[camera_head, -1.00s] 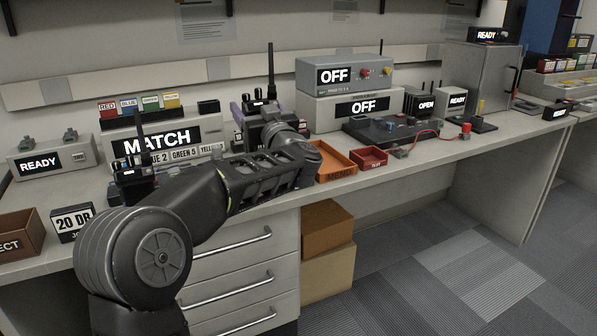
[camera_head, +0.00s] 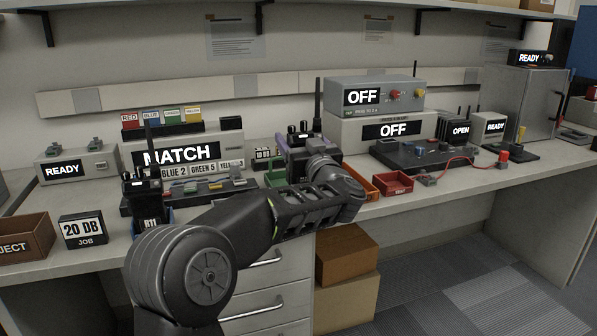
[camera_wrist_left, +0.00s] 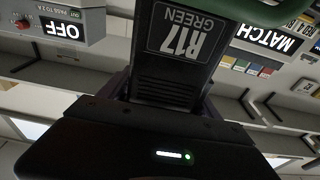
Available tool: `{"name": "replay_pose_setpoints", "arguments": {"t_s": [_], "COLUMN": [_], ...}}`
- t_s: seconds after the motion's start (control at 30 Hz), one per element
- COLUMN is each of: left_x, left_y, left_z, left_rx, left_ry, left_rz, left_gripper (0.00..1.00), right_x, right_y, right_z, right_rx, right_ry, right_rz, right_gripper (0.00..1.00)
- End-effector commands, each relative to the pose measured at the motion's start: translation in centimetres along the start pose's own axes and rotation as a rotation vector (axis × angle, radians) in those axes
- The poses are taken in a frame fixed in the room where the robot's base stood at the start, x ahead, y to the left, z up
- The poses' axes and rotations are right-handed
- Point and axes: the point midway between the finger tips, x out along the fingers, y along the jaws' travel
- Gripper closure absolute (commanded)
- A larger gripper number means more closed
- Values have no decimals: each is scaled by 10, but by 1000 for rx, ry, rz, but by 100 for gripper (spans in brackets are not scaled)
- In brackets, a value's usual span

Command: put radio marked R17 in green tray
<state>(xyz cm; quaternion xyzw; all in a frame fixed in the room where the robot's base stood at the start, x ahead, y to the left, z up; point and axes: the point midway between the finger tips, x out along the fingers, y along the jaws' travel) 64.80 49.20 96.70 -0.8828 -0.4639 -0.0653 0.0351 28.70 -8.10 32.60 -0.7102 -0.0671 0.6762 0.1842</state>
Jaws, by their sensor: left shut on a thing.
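My left gripper (camera_head: 300,152) is shut on a dark radio (camera_head: 302,132) with a tall antenna, held upright above the bench. In the left wrist view the radio's label (camera_wrist_left: 187,38) reads R17 GREEN, seen upside down. The green tray (camera_head: 275,175) shows in part just left of the held radio, behind my forearm. A green edge (camera_wrist_left: 262,12) also shows close by the radio in the left wrist view. My wrist hides the radio's lower end, so I cannot tell its height over the tray. My right gripper is not in view.
Another radio marked R11 (camera_head: 147,197) stands at the left in front of the MATCH unit (camera_head: 190,160). An orange tray (camera_head: 360,179) and a red tray (camera_head: 391,184) lie right of my gripper.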

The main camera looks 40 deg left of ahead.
Motion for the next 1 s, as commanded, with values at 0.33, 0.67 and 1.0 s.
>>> {"name": "replay_pose_setpoints", "arguments": {"t_s": [0.33, 0.67, 1.0], "left_x": [-1, -7, -8], "left_y": [0, 0, 0], "left_z": [4, 47, 52], "left_rx": [-2, -1, -3], "left_ry": [3, 2, 4], "left_rz": [0, 0, 0], "left_gripper": [91, 91, 91], "right_x": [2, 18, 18], "right_y": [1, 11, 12], "right_z": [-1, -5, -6], "right_rx": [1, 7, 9], "right_ry": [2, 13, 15], "right_rz": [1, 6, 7], "right_gripper": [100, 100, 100]}}
